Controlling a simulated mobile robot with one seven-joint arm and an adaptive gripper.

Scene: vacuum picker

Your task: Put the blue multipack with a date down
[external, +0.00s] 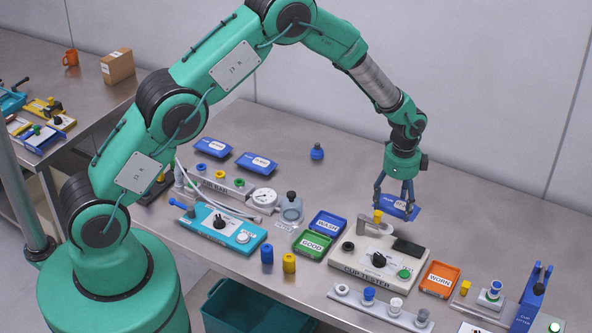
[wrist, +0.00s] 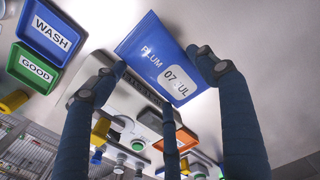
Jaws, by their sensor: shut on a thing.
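The blue multipack (external: 412,211) hangs in my gripper (external: 396,200) above the right part of the bench, beyond the cup tester. In the wrist view the multipack (wrist: 150,50) reads "PLUM" and has a white label dated "07 JUL". My gripper's dark fingers (wrist: 160,72) are shut on it, with tips at its edges. The multipack is tilted in that view and covers part of the tester behind it. Two more blue packs with white labels, one on the left (external: 213,147) and one on the right (external: 256,163), lie at the back of the bench; their print is unreadable.
The cup tester (external: 345,258) stands below my gripper. Blue WASH (external: 327,224) and green GOOD (external: 312,245) trays lie left of it, an orange WORN tray (external: 440,279) right. A small blue object (external: 317,152) stands at the back. Bare bench surrounds it.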

